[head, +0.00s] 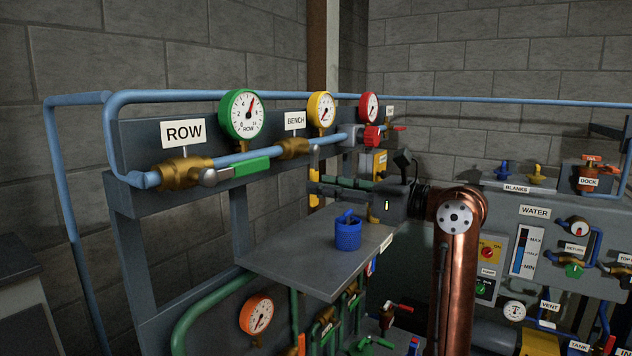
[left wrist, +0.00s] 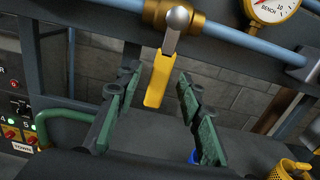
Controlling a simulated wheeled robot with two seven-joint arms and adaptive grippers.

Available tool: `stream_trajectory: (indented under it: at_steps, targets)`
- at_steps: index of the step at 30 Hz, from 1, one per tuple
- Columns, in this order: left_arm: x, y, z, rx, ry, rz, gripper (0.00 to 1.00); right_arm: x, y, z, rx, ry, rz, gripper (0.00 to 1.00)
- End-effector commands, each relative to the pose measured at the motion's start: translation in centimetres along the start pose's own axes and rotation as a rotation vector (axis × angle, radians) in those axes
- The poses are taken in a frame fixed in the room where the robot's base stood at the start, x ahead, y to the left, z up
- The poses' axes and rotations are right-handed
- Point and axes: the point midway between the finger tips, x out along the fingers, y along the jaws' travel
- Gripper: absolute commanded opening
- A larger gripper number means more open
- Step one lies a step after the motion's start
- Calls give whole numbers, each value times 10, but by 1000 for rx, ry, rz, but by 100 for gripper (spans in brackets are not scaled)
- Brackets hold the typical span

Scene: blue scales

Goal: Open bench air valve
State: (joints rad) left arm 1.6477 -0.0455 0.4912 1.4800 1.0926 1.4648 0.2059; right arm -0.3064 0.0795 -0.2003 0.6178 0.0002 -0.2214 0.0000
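The BENCH valve has a brass body (head: 293,148) on the blue pipe, beside the BENCH sign (head: 295,121). Its yellow handle (head: 314,185) hangs down, crosswise to the pipe. In the left wrist view the yellow handle (left wrist: 157,80) hangs below the brass body (left wrist: 160,14), between my finger pads. My left gripper (head: 322,188) is open around the handle, with a gap showing on each side. The left gripper's green pads also show in the left wrist view (left wrist: 157,78). The yellow-rimmed BENCH gauge (head: 321,110) is above the valve. My right gripper is not in view.
The ROW valve (head: 185,172) is left, its green handle (head: 252,166) along the pipe. A red valve (head: 371,135) is right. A grey shelf (head: 300,262) below holds a blue cup (head: 348,236). The WATER panel (head: 535,212) stands right.

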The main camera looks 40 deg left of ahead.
Motion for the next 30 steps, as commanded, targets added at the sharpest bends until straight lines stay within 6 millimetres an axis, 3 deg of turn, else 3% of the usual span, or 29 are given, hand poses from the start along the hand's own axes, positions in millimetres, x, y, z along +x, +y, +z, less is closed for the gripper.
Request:
stream_trajectory:
  at_steps: [6, 17, 30]
  targets:
    - [26, 0, 0, 1, 0, 1, 35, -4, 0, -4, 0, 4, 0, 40]
    - [32, 0, 0, 1, -1, 0, 35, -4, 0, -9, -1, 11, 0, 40]
    - [32, 0, 0, 1, -1, 0, 5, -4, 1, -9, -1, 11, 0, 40]
